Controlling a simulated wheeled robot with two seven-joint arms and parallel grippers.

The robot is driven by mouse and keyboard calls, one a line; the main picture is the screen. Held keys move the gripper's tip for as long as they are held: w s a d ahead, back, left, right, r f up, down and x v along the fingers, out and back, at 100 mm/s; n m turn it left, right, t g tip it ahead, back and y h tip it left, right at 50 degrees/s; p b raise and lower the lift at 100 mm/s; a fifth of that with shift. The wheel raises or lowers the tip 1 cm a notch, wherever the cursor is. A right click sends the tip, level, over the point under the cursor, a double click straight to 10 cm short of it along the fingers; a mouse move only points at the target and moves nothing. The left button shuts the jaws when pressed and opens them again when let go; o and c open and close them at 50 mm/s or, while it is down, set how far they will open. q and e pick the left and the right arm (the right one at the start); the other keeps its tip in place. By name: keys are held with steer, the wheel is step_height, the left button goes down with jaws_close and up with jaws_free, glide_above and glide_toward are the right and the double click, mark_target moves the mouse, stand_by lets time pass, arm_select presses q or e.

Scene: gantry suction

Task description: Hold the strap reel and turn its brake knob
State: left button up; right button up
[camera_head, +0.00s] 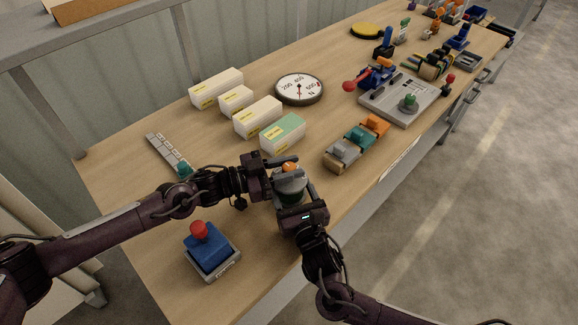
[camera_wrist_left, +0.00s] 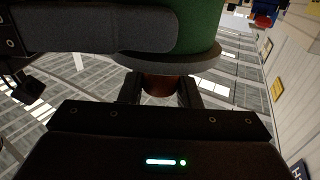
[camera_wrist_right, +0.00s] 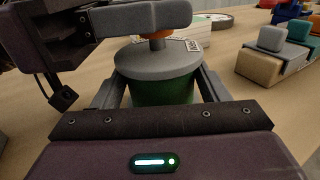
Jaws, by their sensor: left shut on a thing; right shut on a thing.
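The strap reel stands on the table's near part, with a grey round top (camera_wrist_right: 155,62) and a green drum (camera_wrist_right: 163,94). It also shows in the head view (camera_head: 290,188). Its orange knob (camera_head: 290,167) sits on top and is partly hidden by my left fingers. My left gripper (camera_head: 279,169) reaches in from the left and is shut on the knob; in the left wrist view the knob (camera_wrist_left: 158,86) looks dark red between the fingers. My right gripper (camera_wrist_right: 160,90) is shut around the drum from the near side, one finger on each side.
A blue block with a red knob (camera_head: 209,247) is at the near left. A grey strip (camera_head: 168,152), white boxes (camera_head: 258,117), a round dial (camera_head: 299,88) and a row of coloured blocks (camera_head: 357,145) lie around. Bare wood surrounds the reel.

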arm_select(q)
steer(key=shift+g, duration=0.3)
steer(key=m+g, duration=0.3)
steer(key=g, duration=0.2)
steer(key=shift+w+m+h, duration=0.1)
steer(key=shift+m+h, duration=0.3)
steer(key=m+g, duration=0.1)
steer(key=g, duration=0.1)
steer(key=m+g, duration=0.1)
steer(key=g, duration=0.1)
steer(key=shift+d+m+g+y, duration=0.15)
steer(key=shift+m+g+y, duration=0.15)
steer(key=m+g+y, duration=0.1)
steer(key=m+g, duration=0.1)
steer(key=shift+f+g, duration=0.1)
steer(key=shift+g, duration=0.3)
steer(key=shift+m+g+y, duration=0.6)
steer(key=shift+m+g, duration=0.2)
steer(key=shift+g, duration=0.3)
steer(key=shift+m+g, duration=0.3)
steer(key=shift+g, duration=0.1)
steer(key=o, duration=0.9)
steer(key=shift+o, duration=0.2)
steer(key=shift+a, duration=0.2)
